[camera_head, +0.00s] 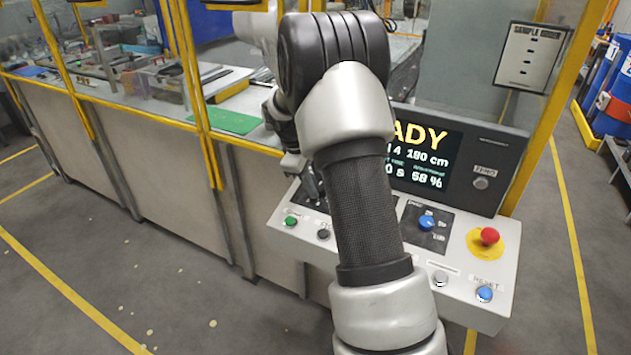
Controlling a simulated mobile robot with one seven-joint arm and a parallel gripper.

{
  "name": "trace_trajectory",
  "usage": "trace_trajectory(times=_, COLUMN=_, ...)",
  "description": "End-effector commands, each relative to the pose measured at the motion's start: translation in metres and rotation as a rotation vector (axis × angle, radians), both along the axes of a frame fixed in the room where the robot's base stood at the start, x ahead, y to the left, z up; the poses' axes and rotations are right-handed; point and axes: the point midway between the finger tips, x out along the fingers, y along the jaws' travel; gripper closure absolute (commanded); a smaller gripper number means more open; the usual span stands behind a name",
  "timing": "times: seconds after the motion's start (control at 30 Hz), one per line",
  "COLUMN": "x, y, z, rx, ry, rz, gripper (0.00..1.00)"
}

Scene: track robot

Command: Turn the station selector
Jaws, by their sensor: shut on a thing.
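The control console (450,262) has a sloped pale top and an upright display (430,150) behind it. My gripper (312,190) is at the dark plate on the left part of the console top, low and close to the surface. It is shut on a knob there, apparently the station selector, which the gripper and my arm hide. The selector's pointer and position marks cannot be read. A blue knob (427,221) stands on a second dark plate to the right, apart from the gripper.
A green button (291,221) and a dark button (323,234) lie just in front of the gripper. A red emergency button (489,236), a blue button (485,293) and a pale button (441,278) are at the right. Yellow-framed fencing (200,100) stands behind.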

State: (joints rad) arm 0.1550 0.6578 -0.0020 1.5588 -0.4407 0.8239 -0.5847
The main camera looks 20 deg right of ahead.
Motion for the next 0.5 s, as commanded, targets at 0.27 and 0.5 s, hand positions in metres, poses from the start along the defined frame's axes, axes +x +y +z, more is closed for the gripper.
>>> trace_trajectory(times=0.27, x=-0.0009, y=-0.0004, z=0.0, rx=-0.016, ry=0.02, rz=0.095, gripper=0.91)
trace_trajectory(times=0.5, x=-0.0011, y=-0.0005, z=-0.0001, rx=-0.02, ry=0.026, rz=0.119, gripper=0.91)
